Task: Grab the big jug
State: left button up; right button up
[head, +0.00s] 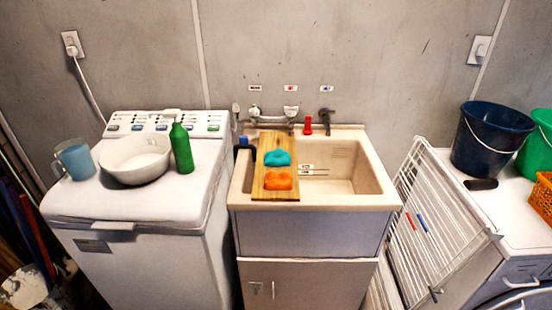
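A blue-grey translucent jug (75,160) with a handle on its left side stands upright at the back left of the white washing machine's top (150,202). A white bowl (135,160) stands just to its right. A green bottle (181,148) stands right of the bowl. The jug is the only jug that I can make out. Neither of my grippers shows in the head view.
A sink (345,198) with a wooden board (262,185), holding a teal and an orange item, is in the middle. A folded white drying rack (432,225) leans at the right. Dark blue (485,145) and green (540,145) buckets stand behind it.

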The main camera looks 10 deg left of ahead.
aim_at(74, 154)
jog(key=u, duration=1.7)
